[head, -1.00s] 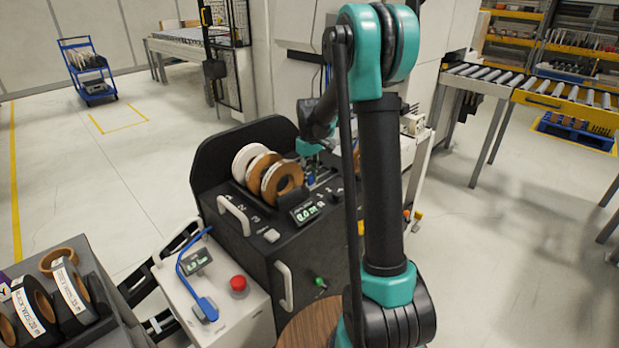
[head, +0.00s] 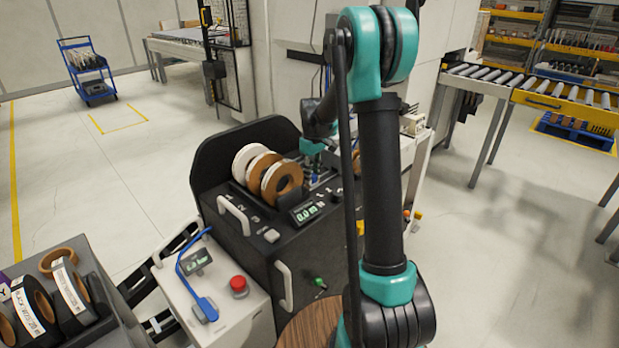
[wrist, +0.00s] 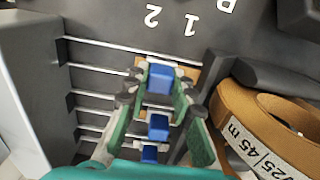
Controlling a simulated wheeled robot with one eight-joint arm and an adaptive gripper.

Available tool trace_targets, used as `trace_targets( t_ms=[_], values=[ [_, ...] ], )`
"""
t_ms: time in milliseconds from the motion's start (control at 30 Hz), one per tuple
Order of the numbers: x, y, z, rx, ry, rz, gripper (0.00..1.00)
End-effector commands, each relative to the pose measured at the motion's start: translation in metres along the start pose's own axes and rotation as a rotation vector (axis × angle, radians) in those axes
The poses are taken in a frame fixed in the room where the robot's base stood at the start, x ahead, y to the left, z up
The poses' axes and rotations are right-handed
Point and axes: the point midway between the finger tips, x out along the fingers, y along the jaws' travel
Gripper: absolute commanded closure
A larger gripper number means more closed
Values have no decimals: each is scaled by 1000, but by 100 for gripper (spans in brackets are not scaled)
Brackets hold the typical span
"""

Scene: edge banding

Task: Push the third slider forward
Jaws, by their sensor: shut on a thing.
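Several blue slider blocks sit in a row across parallel metal rails on the dark machine (head: 235,238). In the wrist view, one blue slider (wrist: 160,76) lies between my fingertips. Another blue slider (wrist: 157,127) and a further one (wrist: 149,153) are behind it, between the finger linkages. My gripper (wrist: 162,82) reaches over the row with its green fingers on both sides of the first of these blocks, shut on it. In the head view my gripper is partly hidden behind my own arm, and I cannot tell the sliders apart there.
Tape rolls (head: 282,181) stand on the machine close beside the sliders; one brown roll (wrist: 270,130) is right of my fingers in the wrist view. Printed numbers 1 and 2 mark the panel. A control box with a red button (head: 239,286) stands in front.

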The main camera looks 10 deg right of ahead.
Motion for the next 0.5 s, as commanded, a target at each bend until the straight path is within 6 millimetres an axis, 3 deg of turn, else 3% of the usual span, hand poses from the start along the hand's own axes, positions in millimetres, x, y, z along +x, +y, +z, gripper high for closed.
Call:
trace_targets(
  t_ms=[100,233,333,500],
  values=[
    [0,32,0,5,0,1,100],
    [0,61,0,5,0,1,100],
    [0,74,0,2,1,1,100],
    [-1,80,0,1,1,2,100]
  ],
)
